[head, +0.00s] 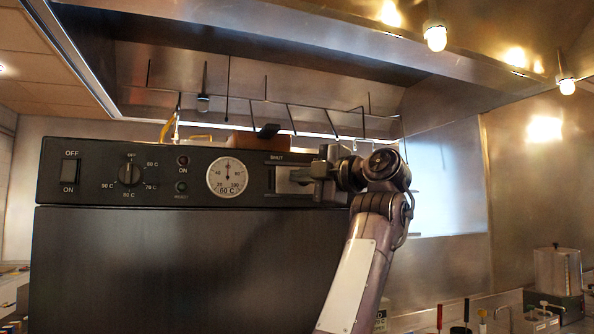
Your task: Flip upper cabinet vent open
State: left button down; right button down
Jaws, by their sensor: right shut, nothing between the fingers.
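The upper cabinet (180,270) is a dark box with a black control panel across its top. The vent (279,181) is a small recessed metal slot at the right end of that panel, under a small label. My right gripper (306,178) comes in from the right and is shut, with nothing between its fingers. Its fingertips are at the vent's right part and cover it; I cannot tell whether they touch it. The vent's exact position is hard to tell. My left gripper is not in view.
The panel also carries a power switch (70,171), a knob (129,173) and a round gauge (227,177). A metal hood with wire hooks (290,115) hangs above the cabinet. A dispenser (558,272) stands at the lower right. Space right of my arm is open.

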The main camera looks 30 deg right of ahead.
jog(key=shift+w+a, duration=0.1)
jog(key=shift+a, duration=0.05)
jog(key=d, duration=0.1)
jog(key=s+d+b, duration=0.1)
jog(key=d, duration=0.1)
jog(key=shift+d, duration=0.2)
